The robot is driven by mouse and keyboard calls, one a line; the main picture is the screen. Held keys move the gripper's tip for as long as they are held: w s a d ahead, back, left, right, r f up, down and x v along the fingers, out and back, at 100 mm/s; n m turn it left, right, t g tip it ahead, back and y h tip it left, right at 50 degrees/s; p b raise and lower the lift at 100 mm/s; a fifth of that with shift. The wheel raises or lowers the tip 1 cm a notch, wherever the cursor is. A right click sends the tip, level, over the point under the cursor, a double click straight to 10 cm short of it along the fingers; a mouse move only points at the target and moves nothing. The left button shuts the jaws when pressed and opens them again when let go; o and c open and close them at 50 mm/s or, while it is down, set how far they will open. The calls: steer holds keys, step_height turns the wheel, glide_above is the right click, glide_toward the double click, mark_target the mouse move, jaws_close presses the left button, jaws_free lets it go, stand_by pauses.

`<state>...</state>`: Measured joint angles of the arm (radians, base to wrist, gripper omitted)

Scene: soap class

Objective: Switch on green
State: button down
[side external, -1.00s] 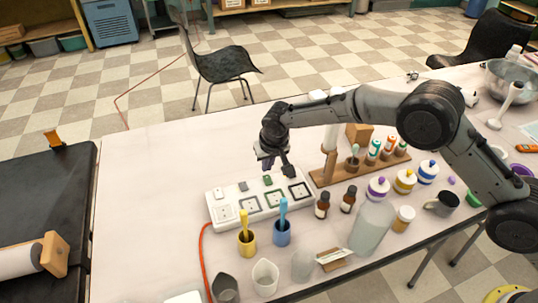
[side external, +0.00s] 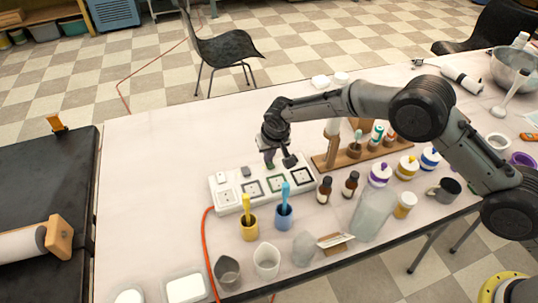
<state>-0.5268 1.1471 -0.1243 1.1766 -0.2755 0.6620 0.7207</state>
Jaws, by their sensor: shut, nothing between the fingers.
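A white power strip (side external: 229,202) lies on the table, with a red-orange cord leaving its left end. It has several sockets in a row, some framed in black and one framed in green (side external: 277,183). Small switches sit along its far edge; a pale one (side external: 245,172) shows toward the left. A small green switch (side external: 269,166) shows just under my gripper (side external: 278,163). My gripper is shut and empty, pointing down over the far edge of the strip. I cannot tell whether it touches the switch, and the switch's position is too small to read.
A yellow cup (side external: 249,228) and a blue cup (side external: 284,217) with tools stand in front of the strip. Brown bottles (side external: 325,190) and a wooden rack (side external: 330,161) stand to its right. The table left of the strip is clear.

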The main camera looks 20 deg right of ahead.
steer(key=shift+s, duration=0.15)
steer(key=shift+s, duration=0.75)
steer(key=shift+r, duration=0.25)
steer(key=v, duration=1.3)
steer(key=shift+w+r, duration=0.3)
steer(key=shift+r, duration=0.05)
steer(key=shift+w, duration=0.1)
steer(key=shift+w+d+r, duration=0.1)
steer(key=shift+w+r, duration=0.1)
steer(key=shift+w, duration=0.55)
